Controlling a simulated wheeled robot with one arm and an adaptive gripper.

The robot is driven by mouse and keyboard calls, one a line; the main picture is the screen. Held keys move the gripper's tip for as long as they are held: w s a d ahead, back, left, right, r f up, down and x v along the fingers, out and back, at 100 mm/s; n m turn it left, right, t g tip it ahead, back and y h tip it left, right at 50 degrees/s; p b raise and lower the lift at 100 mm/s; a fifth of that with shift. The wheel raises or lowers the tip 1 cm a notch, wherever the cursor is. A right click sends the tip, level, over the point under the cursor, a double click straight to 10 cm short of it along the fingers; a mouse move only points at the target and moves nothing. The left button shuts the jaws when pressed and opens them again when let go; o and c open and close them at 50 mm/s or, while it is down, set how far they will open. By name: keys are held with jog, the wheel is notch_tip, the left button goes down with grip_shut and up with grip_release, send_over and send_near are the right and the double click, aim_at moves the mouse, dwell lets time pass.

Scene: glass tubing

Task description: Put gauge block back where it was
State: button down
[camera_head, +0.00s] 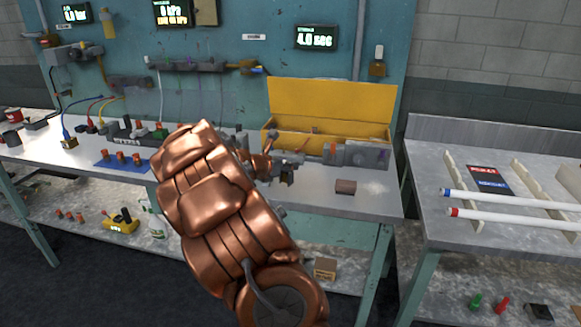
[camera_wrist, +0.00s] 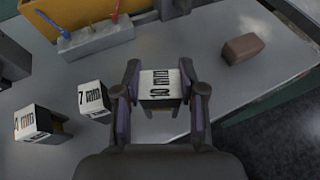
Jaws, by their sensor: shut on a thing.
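My gripper (camera_wrist: 163,98) is shut on the 10 mm gauge block (camera_wrist: 161,82) in the wrist view, with one finger on each side of it. The block has a white labelled top and dark sides. I cannot tell whether it touches the bench. The 7 mm gauge block (camera_wrist: 95,97) stands just left of my gripper, and the 4 mm gauge block (camera_wrist: 33,122) stands further left. In the head view my gripper (camera_head: 284,174) is over the bench before the yellow box, and my copper arm hides much there. The held block is not clear in that view.
A brown block (camera_wrist: 243,48) lies to the right, and it also shows in the head view (camera_head: 345,187). The open yellow box (camera_head: 330,101) is behind. A grey holder (camera_wrist: 95,38) with blue and red pieces is at upper left. The bench's front edge is close to the held block.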

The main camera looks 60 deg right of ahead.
jog(key=shift+w+d+f+p, duration=0.15)
jog(key=shift+w+d+f, duration=0.05)
jog(key=shift+d+f, duration=0.5)
jog(key=shift+w+d+f+p, duration=0.1)
jog(key=shift+w+d+f, duration=0.15)
jog(key=shift+d+f, duration=0.4)
jog(key=shift+w+d+f+p, duration=0.15)
jog(key=shift+w+d+f, duration=0.05)
jog(key=shift+d+f, duration=0.5)
jog(key=c, duration=0.7)
grip_release()
jog(key=shift+r, duration=0.2)
jog(key=shift+b+v, duration=0.65)
jog(key=shift+v, duration=5.35)
